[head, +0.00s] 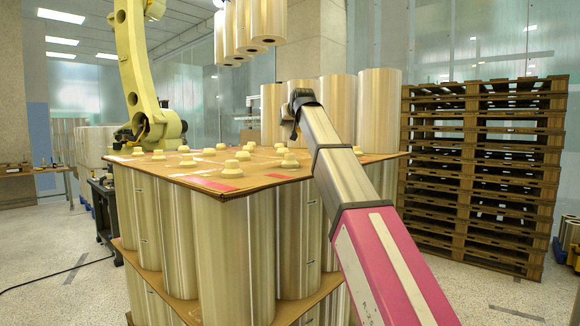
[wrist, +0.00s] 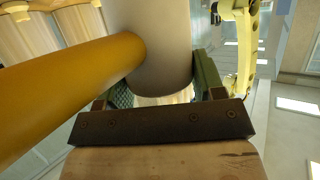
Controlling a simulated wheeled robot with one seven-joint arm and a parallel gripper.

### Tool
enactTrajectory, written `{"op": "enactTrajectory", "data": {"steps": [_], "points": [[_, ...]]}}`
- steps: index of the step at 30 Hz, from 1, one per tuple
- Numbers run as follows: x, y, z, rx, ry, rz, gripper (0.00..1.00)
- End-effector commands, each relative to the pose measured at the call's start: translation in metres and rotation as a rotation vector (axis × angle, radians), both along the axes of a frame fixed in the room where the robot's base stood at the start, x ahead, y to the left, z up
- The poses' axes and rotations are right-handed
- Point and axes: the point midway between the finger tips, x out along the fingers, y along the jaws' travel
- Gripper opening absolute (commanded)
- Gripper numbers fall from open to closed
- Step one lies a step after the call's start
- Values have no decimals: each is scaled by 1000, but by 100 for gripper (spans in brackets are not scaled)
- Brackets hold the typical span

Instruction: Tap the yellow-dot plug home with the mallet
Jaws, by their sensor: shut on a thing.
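My gripper (wrist: 165,88) shows in the wrist view with its dark green fingers on both sides of a grey cylinder. That grey cylinder looks like the head of the mallet (wrist: 155,40), and a thick orange-brown shaft (wrist: 70,88) runs from it to the left. In the head view my pink and silver arm reaches forward, and its dark end (head: 300,104) is at the right side of the stack top; the mallet cannot be made out there. Several cream plugs (head: 290,160) sit on the brown board (head: 215,178). No yellow dot can be told on any plug.
Tall film rolls (head: 235,250) stand under the board, and more rolls (head: 378,115) stand behind it. A yellow robot arm (head: 135,60) rises at the back left, with rolls hanging above the stack. Wooden pallets (head: 485,170) are piled at right. Floor at left is mostly clear.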

Motion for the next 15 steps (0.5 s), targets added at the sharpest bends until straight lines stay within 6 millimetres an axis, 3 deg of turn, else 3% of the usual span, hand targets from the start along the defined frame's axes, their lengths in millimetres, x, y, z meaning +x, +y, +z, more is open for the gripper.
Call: {"op": "enactTrajectory", "data": {"steps": [8,15], "points": [[0,0,1,1,-2,0,28],[1,0,15,1,-2,0,28]]}}
